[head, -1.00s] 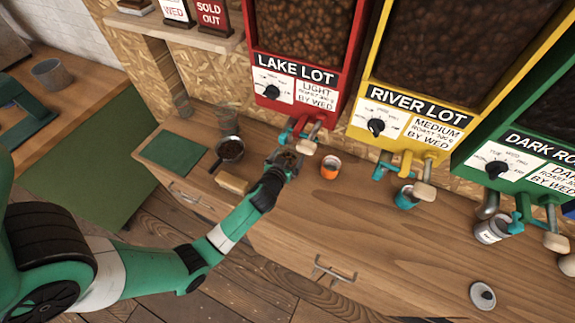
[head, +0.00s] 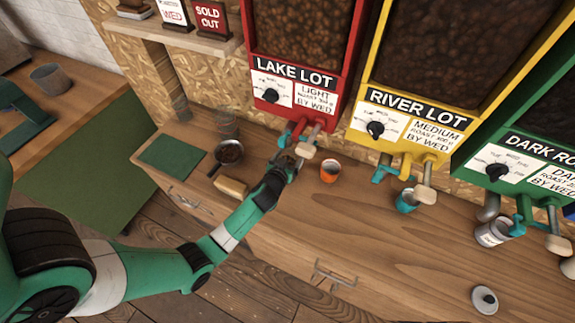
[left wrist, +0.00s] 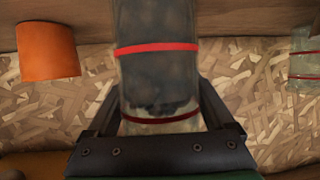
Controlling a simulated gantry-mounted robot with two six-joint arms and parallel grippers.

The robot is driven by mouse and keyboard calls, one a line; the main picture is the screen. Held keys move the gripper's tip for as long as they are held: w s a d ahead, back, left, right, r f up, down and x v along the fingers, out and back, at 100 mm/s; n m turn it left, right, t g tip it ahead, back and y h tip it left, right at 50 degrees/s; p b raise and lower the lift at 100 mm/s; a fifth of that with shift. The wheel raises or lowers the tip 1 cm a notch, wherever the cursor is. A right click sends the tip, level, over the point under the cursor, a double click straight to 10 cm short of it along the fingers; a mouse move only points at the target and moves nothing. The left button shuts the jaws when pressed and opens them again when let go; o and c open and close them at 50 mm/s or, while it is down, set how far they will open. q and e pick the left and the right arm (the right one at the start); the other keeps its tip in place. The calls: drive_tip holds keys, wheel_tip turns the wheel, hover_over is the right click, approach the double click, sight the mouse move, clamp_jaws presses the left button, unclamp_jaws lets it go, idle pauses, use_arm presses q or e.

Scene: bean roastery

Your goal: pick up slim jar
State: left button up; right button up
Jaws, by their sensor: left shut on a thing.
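The slim jar is clear glass with red bands and dark contents; in the left wrist view the slim jar (left wrist: 158,75) stands between the two fingers. My left gripper (left wrist: 158,108) is shut on it, one dark finger on each side. In the head view my left gripper (head: 287,162) is under the red LAKE LOT dispenser (head: 300,85), close to its spout. There the jar is mostly hidden by the gripper. My right gripper is in neither view.
An orange cup (head: 330,171) stands just right of the gripper. A dark-filled scoop or pan (head: 229,152), a wooden block (head: 231,187) and a green mat (head: 172,156) are to the left. A teal cup (head: 406,201) is under the yellow dispenser. The front counter is mostly clear.

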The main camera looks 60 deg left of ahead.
sight(290, 151)
use_arm(q)
drive_tip(key=shift+r+p, duration=0.3)
drive_tip(key=shift+r, duration=0.35)
drive_tip(key=shift+s+d+r+p, duration=0.1)
drive_tip(key=shift+d+r+p, duration=0.1)
drive_tip(key=shift+r, duration=0.4)
drive_tip(key=shift+s+d+r+p, duration=0.1)
drive_tip(key=shift+r+p, duration=0.1)
drive_tip(key=shift+r, duration=0.4)
drive_tip(key=s+d+b, duration=0.1)
drive_tip(key=s+d, duration=1.1)
drive_tip(key=shift+d, duration=0.2)
